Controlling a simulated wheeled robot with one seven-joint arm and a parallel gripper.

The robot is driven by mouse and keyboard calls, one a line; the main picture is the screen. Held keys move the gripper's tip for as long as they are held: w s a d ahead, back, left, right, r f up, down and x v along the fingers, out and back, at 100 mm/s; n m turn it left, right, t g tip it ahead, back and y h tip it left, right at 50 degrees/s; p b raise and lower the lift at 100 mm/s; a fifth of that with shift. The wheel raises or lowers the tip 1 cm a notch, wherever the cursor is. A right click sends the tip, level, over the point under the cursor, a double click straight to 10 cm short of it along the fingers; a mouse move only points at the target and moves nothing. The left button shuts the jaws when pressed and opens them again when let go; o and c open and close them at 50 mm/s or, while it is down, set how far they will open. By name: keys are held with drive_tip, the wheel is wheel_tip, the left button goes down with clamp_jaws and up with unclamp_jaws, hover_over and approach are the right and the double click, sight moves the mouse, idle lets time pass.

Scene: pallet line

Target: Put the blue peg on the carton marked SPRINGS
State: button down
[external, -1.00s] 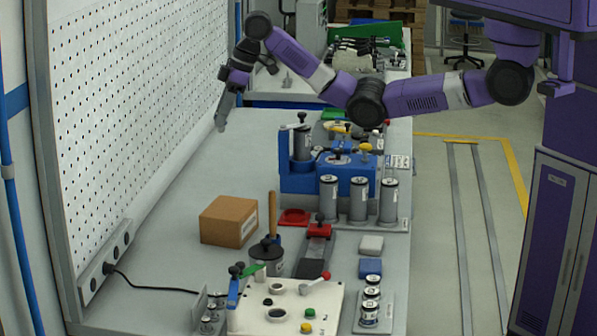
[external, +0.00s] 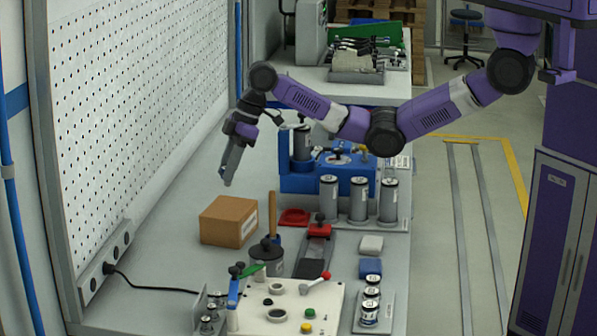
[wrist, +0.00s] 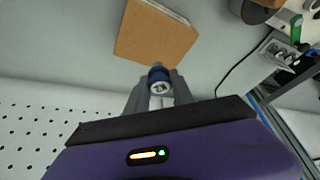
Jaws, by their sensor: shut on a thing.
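My gripper (external: 227,180) is shut on the blue peg (wrist: 157,72), whose blue rim and pale end show between the fingertips in the wrist view. In the external view the peg cannot be made out at the fingertips. A brown carton (external: 222,219) sits on the bench below my gripper; its label is too small to read. The fingertips are above the carton's back edge in the external view, with a gap between. The carton (wrist: 155,34) lies beyond the peg in the wrist view, and its top looks bare.
A blue fixture (external: 327,180) and grey cylinders (external: 328,200) stand farther right. A perforated wall panel (external: 130,110) borders the left. Bench behind the carton is clear.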

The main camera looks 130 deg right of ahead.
drive_tip(key=shift+f+p, duration=0.3)
drive_tip(key=shift+f, duration=2.55)
drive_tip(key=shift+f, duration=0.15)
drive_tip(key=c, duration=1.1)
unclamp_jaws()
drive_tip(key=b+v, duration=0.1)
drive_tip(key=v, duration=1.1)
